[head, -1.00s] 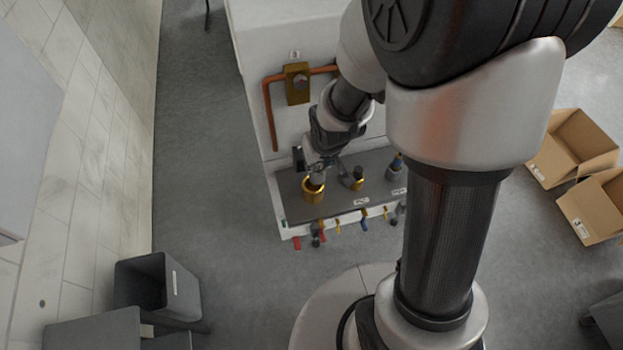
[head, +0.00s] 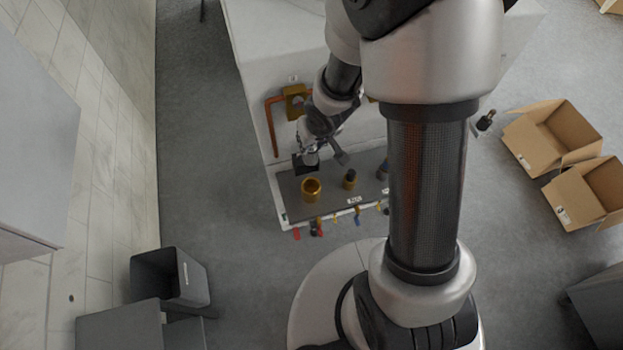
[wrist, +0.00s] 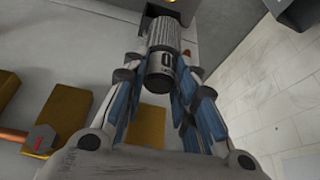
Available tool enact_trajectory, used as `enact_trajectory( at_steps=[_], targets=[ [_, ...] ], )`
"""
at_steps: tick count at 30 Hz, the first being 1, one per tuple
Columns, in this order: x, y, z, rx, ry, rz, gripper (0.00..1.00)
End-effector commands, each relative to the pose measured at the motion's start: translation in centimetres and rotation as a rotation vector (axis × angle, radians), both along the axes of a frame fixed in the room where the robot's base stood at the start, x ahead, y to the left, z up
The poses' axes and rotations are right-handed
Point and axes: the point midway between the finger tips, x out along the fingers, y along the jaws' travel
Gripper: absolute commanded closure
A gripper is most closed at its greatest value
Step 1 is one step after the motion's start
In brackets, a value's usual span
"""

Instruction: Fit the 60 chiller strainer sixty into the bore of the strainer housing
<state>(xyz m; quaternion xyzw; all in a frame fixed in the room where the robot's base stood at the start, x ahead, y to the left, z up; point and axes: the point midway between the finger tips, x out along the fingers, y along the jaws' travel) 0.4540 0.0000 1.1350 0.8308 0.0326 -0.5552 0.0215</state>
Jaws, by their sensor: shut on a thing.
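The strainer is a grey ribbed cylinder with a dark end cap (wrist: 164,38). My gripper (wrist: 168,75) is shut on it, with the fingers on either side of its near end in the wrist view. In the head view my gripper (head: 309,158) is above and behind the strainer housing, a brass cup (head: 311,192) with an open round bore. The housing stands upright at the left of the dark panel top, and its bore looks empty. The strainer is apart from the housing and partly hidden by the gripper in the head view.
A smaller brass fitting with a dark top (head: 349,180) stands right of the housing on the dark panel (head: 330,207). Coloured handles (head: 357,216) line its front edge. A brass block (head: 296,103) and copper pipe (head: 269,130) are on the wall behind. Cardboard boxes (head: 552,140) lie right.

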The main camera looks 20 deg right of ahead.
Motion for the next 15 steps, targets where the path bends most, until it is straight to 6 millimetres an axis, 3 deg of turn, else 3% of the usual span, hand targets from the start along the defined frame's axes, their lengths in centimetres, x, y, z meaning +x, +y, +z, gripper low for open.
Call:
enact_trajectory(
  at_steps=[1, 15],
  targets=[
    [0.0, 0.0, -1.9, 0.0, 0.0, -0.001, 1.0],
    [0.0, 0.0, -10.2, 0.0, 0.0, 0.0, 1.0]
  ],
)
